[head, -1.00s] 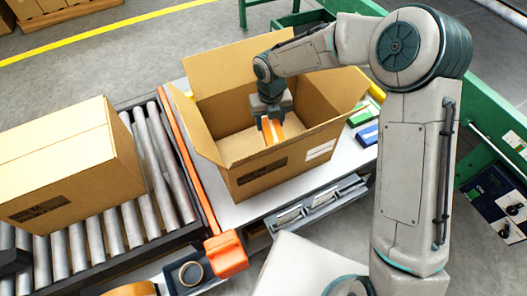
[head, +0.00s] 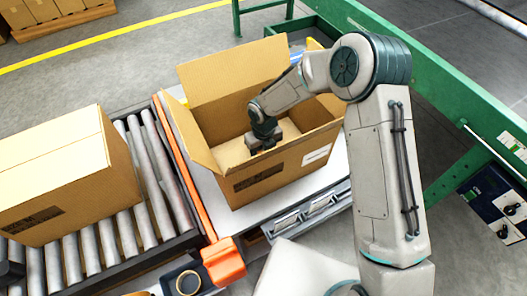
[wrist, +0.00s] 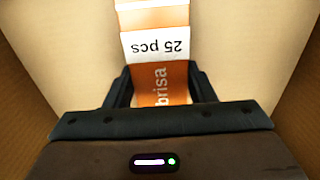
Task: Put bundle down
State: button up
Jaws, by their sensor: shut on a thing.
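The bundle (wrist: 160,75) is orange and white, with a "25 pcs" band and the word "brisa" on it. It shows in the wrist view between the two fingers of my gripper (wrist: 160,90), which is shut on it. In the head view my gripper (head: 264,145) is down inside the open cardboard box (head: 285,172), and the bundle is hidden behind the gripper and the box's front wall. The box stands upright with its flaps spread, on a light worktable (head: 227,215). Whether the bundle touches the box floor I cannot tell.
A closed carton (head: 60,170) sits on the roller conveyor (head: 150,165) at the left. An orange rail (head: 183,165) runs between conveyor and table. A tape roll (head: 188,282) lies at the front. The box walls surround my gripper closely.

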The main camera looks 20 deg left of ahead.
jog(key=shift+f, duration=0.2)
jog(key=o, duration=1)
jog(key=shift+o, duration=0.2)
jog(key=shift+r, duration=0.1)
notch_tip(320, 180, up, 12)
jog(key=p, duration=0.1)
jog(key=shift+r, duration=0.15)
